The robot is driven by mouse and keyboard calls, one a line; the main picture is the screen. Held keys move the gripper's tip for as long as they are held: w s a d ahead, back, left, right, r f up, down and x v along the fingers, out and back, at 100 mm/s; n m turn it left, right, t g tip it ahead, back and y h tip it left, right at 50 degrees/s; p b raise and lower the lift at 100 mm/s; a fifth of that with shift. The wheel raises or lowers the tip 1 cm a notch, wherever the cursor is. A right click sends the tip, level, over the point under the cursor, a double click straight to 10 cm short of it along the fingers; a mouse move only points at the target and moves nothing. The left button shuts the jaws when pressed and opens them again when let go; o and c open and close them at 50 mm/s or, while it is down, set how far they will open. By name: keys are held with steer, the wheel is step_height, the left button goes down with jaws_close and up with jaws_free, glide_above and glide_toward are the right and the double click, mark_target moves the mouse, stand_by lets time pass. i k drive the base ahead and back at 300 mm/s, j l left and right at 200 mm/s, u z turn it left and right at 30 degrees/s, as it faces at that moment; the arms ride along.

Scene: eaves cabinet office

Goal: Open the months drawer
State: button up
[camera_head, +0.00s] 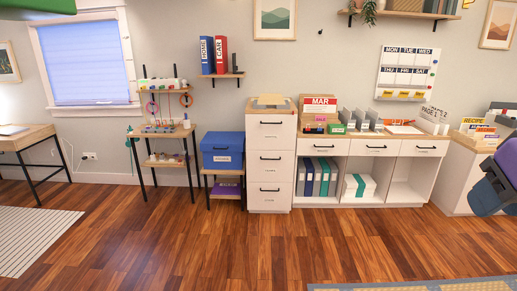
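A tall white cabinet (249,170) against the back wall has a top drawer (259,132), a middle drawer (259,161) and a bottom drawer (259,194). Each has a dark handle and a small label, and all look shut. To its right, a white desk unit (391,181) has a left drawer (311,146), a middle drawer (361,148) and a right drawer (412,148), also with dark handles and looking shut. The labels are too small to read, so I cannot tell which is the months drawer. A "MAR" card (319,104) stands on the desk unit. My gripper is not in view.
The wooden floor (200,240) before the cabinets is clear. A blue box (222,143) on a stand is left of the cabinet, with a small shelf table (161,132) beyond. A purple and dark object (494,182) juts in at the right edge. A rug (420,286) lies in front.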

mark_target(263, 131)
steer(key=i+u, duration=0.35)
steer(key=i, duration=1.45)
steer(key=i+j+z, duration=0.1)
steer(key=i+z, duration=0.2)
steer(key=i, duration=0.25)
steer(key=i+j+z, duration=0.3)
steer(key=i, duration=0.25)
steer(key=i+j+z, duration=0.25)
steer(key=i, duration=0.25)
steer(key=j, duration=0.1)
